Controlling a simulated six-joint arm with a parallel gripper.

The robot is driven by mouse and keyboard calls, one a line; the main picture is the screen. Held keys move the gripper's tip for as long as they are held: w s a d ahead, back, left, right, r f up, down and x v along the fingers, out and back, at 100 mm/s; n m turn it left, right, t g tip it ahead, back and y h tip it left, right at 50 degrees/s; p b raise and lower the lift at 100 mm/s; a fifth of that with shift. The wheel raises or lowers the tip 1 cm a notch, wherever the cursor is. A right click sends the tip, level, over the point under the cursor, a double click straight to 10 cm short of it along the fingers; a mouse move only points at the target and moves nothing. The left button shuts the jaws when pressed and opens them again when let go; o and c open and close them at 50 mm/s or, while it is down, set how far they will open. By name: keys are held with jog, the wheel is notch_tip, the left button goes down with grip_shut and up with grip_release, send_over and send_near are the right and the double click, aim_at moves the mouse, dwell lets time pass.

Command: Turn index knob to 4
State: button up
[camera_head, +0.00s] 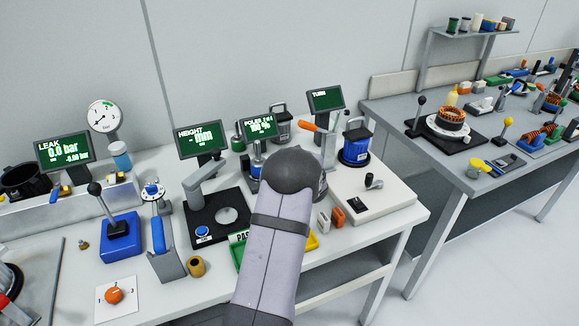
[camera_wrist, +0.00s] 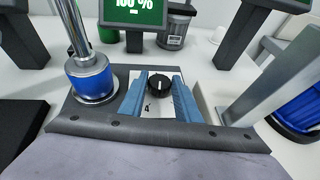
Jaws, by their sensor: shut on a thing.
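The index knob (camera_wrist: 158,86) is a small black round knob with a white mark on top, seen in the wrist view on a light plate (camera_wrist: 152,108). A printed "4" shows on the plate just in front of the knob, to its left. My gripper (camera_wrist: 160,80) has its two blue fingers on either side of the knob and is shut on it. The exact contact is hard to make out, and so is where the mark points. In the head view my arm hides the gripper and this knob.
A blue-based post (camera_wrist: 92,78) stands close left of my fingers. A grey upright (camera_wrist: 272,78) stands at the right. A screen (camera_wrist: 134,12) is behind. In the head view an orange knob (camera_head: 114,295) on a white plate sits at the bench's front left.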

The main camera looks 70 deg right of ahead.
jog(key=shift+w+d+r+m+g+h+b, duration=0.1)
jog(key=shift+m+g+h+b, duration=0.85)
jog(key=shift+b, duration=3.85)
jog(key=m+g+b, duration=0.1)
jog(key=b, duration=0.5)
jog(key=m+g+b, duration=0.1)
jog(key=b, duration=0.5)
jog(key=shift+w+f, duration=0.2)
jog(key=shift+r+h+b, duration=0.1)
jog(key=shift+h+b, duration=0.15)
jog(key=shift+b, duration=0.9)
jog(key=shift+a+g, duration=0.2)
jog(key=shift+g, duration=0.05)
jog(key=o, duration=1)
jog(key=shift+o, duration=0.2)
jog(key=shift+a+r, duration=0.1)
jog(key=shift+a, duration=0.05)
jog(key=v, duration=0.6)
jog(key=shift+r+p, duration=0.15)
jog(key=shift+p, duration=0.15)
jog(key=shift+s+a, duration=0.2)
jog(key=shift+a, duration=0.3)
jog(key=shift+r, duration=0.1)
